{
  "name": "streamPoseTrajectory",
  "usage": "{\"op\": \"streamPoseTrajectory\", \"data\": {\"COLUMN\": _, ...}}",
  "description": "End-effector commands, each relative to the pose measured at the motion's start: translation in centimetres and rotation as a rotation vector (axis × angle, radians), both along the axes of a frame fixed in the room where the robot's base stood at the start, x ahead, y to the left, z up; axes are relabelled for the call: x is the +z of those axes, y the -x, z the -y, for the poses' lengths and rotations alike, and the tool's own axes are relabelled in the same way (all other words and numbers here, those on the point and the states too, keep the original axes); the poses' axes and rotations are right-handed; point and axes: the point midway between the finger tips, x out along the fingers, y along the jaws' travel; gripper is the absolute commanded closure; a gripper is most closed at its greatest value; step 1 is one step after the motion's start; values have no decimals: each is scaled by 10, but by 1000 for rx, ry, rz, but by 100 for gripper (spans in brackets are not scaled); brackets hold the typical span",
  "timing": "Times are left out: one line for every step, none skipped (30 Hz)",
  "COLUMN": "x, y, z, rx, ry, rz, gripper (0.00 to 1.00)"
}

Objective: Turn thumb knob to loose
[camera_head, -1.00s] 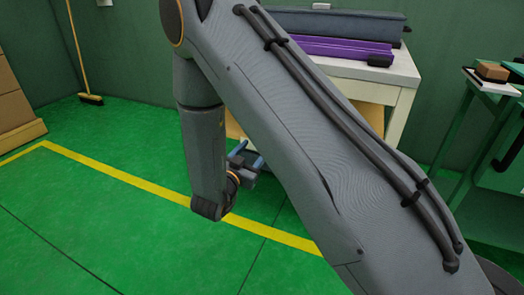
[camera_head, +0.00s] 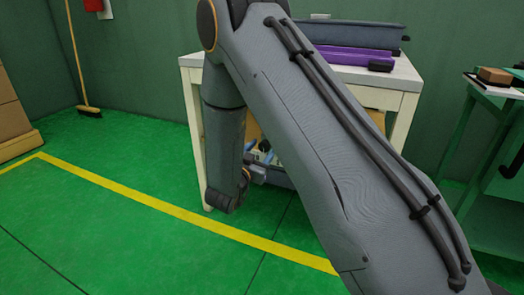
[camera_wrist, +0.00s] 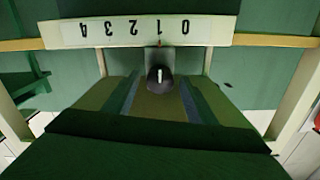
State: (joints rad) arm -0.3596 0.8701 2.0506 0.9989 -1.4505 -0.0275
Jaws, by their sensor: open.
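A dark round knob (camera_wrist: 160,82) with a white pointer mark shows in the middle of the wrist view. It is below a white strip (camera_wrist: 230,35) with upside-down numbers from 0 to 4, and its mark points toward the 1. My gripper (camera_head: 262,155) is open, low in front of the white table (camera_head: 408,78). My arm and the shade partly hide it in the head view. Contact between gripper and knob cannot be told.
A purple case (camera_head: 350,58) and a grey-blue case (camera_head: 355,33) lie on the table. A green stand (camera_head: 455,150) with a small brown block (camera_head: 494,76) is at the right. Boxes (camera_head: 14,115) and a broom (camera_head: 80,65) stand at the left. The green floor in front is clear.

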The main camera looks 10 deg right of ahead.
Motion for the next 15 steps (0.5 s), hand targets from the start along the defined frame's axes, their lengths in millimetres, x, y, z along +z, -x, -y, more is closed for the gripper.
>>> {"op": "streamPoseTrajectory", "data": {"x": 0, "y": 0, "z": 0, "rx": 0, "ry": 0, "rz": 0, "gripper": 49}}
{"op": "streamPoseTrajectory", "data": {"x": 0, "y": 0, "z": 0, "rx": 0, "ry": 0, "rz": 0, "gripper": 51}}
{"op": "streamPoseTrajectory", "data": {"x": 0, "y": 0, "z": 0, "rx": 0, "ry": 0, "rz": 0, "gripper": 57}}
{"op": "streamPoseTrajectory", "data": {"x": 0, "y": 0, "z": 0, "rx": 0, "ry": 0, "rz": 0, "gripper": 62}}
{"op": "streamPoseTrajectory", "data": {"x": 0, "y": 0, "z": 0, "rx": 0, "ry": 0, "rz": 0, "gripper": 67}}
{"op": "streamPoseTrajectory", "data": {"x": 0, "y": 0, "z": 0, "rx": 0, "ry": 0, "rz": 0, "gripper": 74}}
{"op": "streamPoseTrajectory", "data": {"x": 0, "y": 0, "z": 0, "rx": 0, "ry": 0, "rz": 0, "gripper": 79}}
{"op": "streamPoseTrajectory", "data": {"x": 0, "y": 0, "z": 0, "rx": 0, "ry": 0, "rz": 0, "gripper": 84}}
{"op": "streamPoseTrajectory", "data": {"x": 0, "y": 0, "z": 0, "rx": 0, "ry": -1, "rz": -1, "gripper": 90}}
{"op": "streamPoseTrajectory", "data": {"x": 0, "y": 0, "z": 0, "rx": 0, "ry": -1, "rz": -1, "gripper": 90}}
{"op": "streamPoseTrajectory", "data": {"x": 0, "y": 0, "z": 0, "rx": 0, "ry": 0, "rz": -1, "gripper": 90}}
{"op": "streamPoseTrajectory", "data": {"x": 0, "y": 0, "z": 0, "rx": 0, "ry": 1, "rz": -2, "gripper": 90}}
{"op": "streamPoseTrajectory", "data": {"x": 0, "y": 0, "z": 0, "rx": 0, "ry": 3, "rz": -3, "gripper": 90}}
{"op": "streamPoseTrajectory", "data": {"x": 0, "y": 0, "z": 0, "rx": 0, "ry": 5, "rz": -5, "gripper": 90}}
{"op": "streamPoseTrajectory", "data": {"x": 0, "y": 1, "z": 0, "rx": 0, "ry": 10, "rz": -8, "gripper": 90}}
